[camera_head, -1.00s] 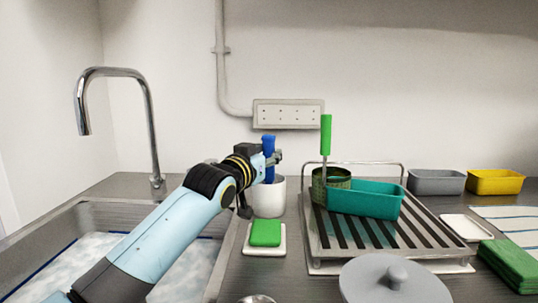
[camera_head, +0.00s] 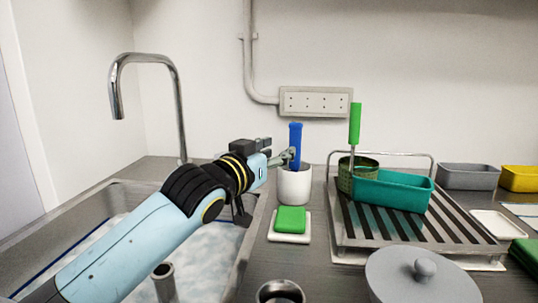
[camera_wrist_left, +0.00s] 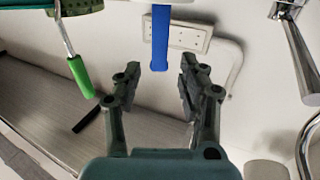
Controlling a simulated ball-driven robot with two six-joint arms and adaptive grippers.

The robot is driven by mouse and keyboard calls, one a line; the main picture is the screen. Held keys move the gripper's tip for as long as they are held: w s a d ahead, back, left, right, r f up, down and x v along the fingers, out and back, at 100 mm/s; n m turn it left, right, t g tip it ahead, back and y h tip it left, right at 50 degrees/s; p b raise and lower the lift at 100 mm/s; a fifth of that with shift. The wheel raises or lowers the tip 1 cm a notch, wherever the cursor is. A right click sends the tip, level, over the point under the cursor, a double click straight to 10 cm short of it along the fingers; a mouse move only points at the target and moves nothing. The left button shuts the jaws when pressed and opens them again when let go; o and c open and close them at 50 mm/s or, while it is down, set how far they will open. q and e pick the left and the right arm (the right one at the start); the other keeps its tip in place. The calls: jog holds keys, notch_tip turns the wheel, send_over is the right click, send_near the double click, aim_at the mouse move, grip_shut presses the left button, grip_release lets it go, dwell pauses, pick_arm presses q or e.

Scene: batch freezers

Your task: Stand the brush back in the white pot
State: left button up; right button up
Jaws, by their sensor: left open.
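The brush shows as a blue handle (camera_head: 296,146) standing upright out of the white pot (camera_head: 294,186), behind the sink's right edge. Its lower end is hidden inside the pot. My left gripper (camera_head: 287,157) is beside the handle on its left, near the pot's rim. In the left wrist view the jaws (camera_wrist_left: 160,78) are spread apart, and the blue handle (camera_wrist_left: 160,40) lies beyond the fingertips, between their lines. The gripper is open and empty. My right gripper is not in view.
A green sponge (camera_head: 291,219) lies on a white dish in front of the pot. A drying rack (camera_head: 400,235) at right holds a teal tub (camera_head: 393,190) and a green-handled strainer (camera_head: 355,123). The sink and tap (camera_head: 180,110) are at left. A grey lid (camera_head: 421,275) lies in front.

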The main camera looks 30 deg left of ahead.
pick_arm(q)
jog(key=s, duration=0.2)
jog(key=shift+s, duration=0.35)
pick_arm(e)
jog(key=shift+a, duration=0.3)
